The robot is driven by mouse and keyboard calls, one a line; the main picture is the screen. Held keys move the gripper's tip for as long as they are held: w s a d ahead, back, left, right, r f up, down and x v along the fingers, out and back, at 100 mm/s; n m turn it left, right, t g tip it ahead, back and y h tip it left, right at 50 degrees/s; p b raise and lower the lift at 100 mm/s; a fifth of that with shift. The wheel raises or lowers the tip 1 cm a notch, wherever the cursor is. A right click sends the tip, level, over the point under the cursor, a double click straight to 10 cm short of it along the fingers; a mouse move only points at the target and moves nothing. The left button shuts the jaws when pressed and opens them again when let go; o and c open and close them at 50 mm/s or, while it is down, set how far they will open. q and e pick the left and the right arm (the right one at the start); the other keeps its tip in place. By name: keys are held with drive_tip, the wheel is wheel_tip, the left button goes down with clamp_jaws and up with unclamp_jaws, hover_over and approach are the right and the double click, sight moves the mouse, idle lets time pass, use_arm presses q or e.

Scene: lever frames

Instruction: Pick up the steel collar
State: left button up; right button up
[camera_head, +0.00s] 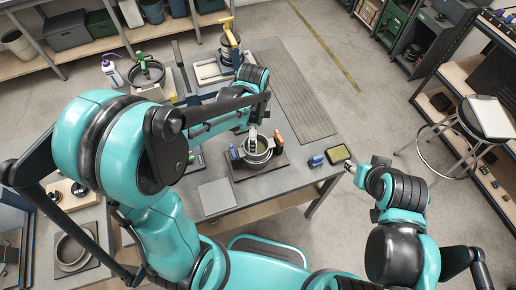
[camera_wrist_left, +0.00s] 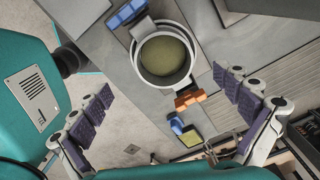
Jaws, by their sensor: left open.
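A grey metal ring, which looks like the steel collar (camera_head: 257,151), stands on a dark plate on the bench. A blue lever (camera_head: 234,154) is on its left and an orange lever (camera_head: 278,139) on its right. In the left wrist view the collar (camera_wrist_left: 142,62) is a round rim around an olive-coloured inside, with the blue lever (camera_wrist_left: 127,13) above and the orange lever (camera_wrist_left: 190,99) below right. My left gripper (camera_head: 252,134) is over the collar; its fingers (camera_wrist_left: 170,88) are spread wide and empty. My right gripper (camera_head: 350,167) is off the bench's right edge; its fingers are too small to judge.
A blue block (camera_head: 316,161) and a dark tray with a yellow-green inside (camera_head: 338,154) sit at the bench's right corner. Another grey ring (camera_head: 72,254) lies at lower left. A yellow-and-black tool (camera_head: 229,45) stands behind. The ribbed mat (camera_head: 290,95) is clear.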

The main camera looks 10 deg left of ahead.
use_arm(q)
drive_tip(key=f, duration=0.2)
drive_tip(key=f+b, duration=0.1)
drive_tip(key=f, duration=0.2)
drive_tip(key=f+b, duration=0.1)
drive_tip(key=f, duration=0.1)
drive_tip(key=shift+w+f, duration=0.3)
drive_tip(key=shift+f, duration=0.1)
drive_tip(key=shift+s+r, duration=0.1)
drive_tip(key=c, duration=1.8)
drive_tip(key=shift+o, duration=0.2)
drive_tip(key=shift+r, duration=0.1)
